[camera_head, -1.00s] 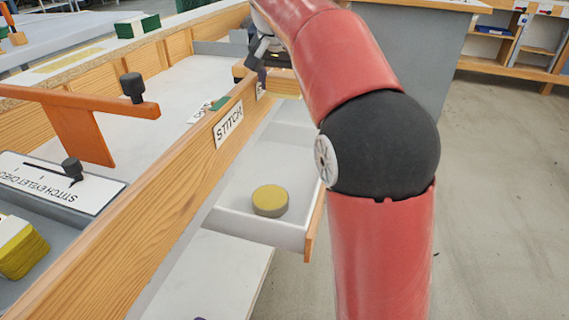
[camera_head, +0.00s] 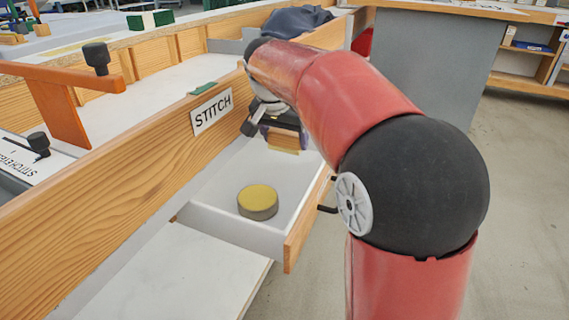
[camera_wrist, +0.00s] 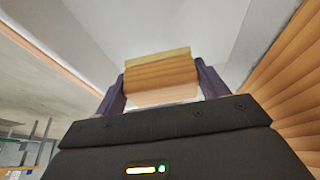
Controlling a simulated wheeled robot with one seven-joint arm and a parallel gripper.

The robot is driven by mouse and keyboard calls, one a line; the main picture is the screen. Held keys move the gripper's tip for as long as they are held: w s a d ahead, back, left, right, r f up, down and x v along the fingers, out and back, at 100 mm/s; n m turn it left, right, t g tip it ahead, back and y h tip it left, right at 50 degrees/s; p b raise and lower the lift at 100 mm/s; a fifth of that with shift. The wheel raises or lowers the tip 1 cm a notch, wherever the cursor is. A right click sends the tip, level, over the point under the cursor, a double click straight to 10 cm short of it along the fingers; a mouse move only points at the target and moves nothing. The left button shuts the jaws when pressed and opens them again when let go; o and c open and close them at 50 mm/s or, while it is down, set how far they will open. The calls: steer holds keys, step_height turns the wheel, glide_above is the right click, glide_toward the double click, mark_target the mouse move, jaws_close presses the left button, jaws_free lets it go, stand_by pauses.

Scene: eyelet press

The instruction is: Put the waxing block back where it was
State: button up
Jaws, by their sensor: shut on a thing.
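In the wrist view, my gripper (camera_wrist: 160,85) is shut on a wooden block with a yellowish top layer, the waxing block (camera_wrist: 160,75). In the head view, my gripper (camera_head: 280,128) hangs over the open drawer (camera_head: 226,222), near its far end, and the lower part of the block (camera_head: 283,143) shows beneath it. Whether the block touches the drawer floor I cannot tell. The white drawer sticks out below the wooden panel with the STITCH label (camera_head: 211,110).
A round tin with a yellow top (camera_head: 258,201) stands in the near part of the drawer. The wooden panel (camera_head: 120,185) rises along the drawer's left side. An orange bracket with a black knob (camera_head: 97,57) is at the left. Open floor lies to the right.

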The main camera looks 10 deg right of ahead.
mark_target(283, 151)
steer(key=shift+f+b, duration=0.65)
steer(key=shift+f, duration=2.15)
steer(key=shift+f, duration=0.15)
steer(key=o, duration=0.9)
